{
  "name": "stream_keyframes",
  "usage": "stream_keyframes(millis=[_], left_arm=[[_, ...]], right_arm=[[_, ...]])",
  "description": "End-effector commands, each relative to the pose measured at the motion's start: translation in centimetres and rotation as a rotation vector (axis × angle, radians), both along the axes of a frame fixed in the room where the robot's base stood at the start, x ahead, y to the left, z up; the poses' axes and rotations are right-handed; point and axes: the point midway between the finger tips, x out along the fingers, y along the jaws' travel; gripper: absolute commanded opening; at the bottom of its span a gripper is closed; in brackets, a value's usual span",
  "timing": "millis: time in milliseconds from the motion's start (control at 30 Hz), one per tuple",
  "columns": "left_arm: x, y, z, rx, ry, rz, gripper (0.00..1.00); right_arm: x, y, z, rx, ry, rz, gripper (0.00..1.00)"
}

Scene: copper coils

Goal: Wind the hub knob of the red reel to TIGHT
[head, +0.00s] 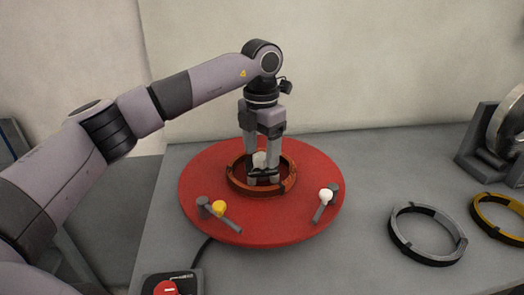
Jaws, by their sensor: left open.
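The red reel (265,227) is a large round red disc lying flat on the grey bench. A copper-brown coil ring (236,181) lies around its middle. My left gripper (263,177) points straight down inside the ring, at the reel's hub, with its fingers apart. A pale hub knob (259,159) shows partly between and behind the fingers. The fingers hide most of it, so I cannot tell whether they touch it, and no TIGHT mark is legible. My right gripper is out of view.
A box with a red button (165,288) is at front left. A grey ring (398,236) and a yellow ring (484,216) lie at right.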

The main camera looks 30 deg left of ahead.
Motion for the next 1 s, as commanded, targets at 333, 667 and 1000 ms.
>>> stream_keyframes(millis=[333, 667, 1000], left_arm=[[-0.01, 0.00, -1.11, 0.001, 0.000, 0.000, 0.65], [0.00, -0.01, -1.05, 0.000, -0.001, 0.000, 0.09], [0.02, -0.02, -0.91, 0.000, -0.001, -0.073, 0.09]], right_arm=[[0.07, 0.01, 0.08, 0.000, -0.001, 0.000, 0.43], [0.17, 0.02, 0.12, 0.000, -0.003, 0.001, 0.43], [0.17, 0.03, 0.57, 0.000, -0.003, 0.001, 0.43]])
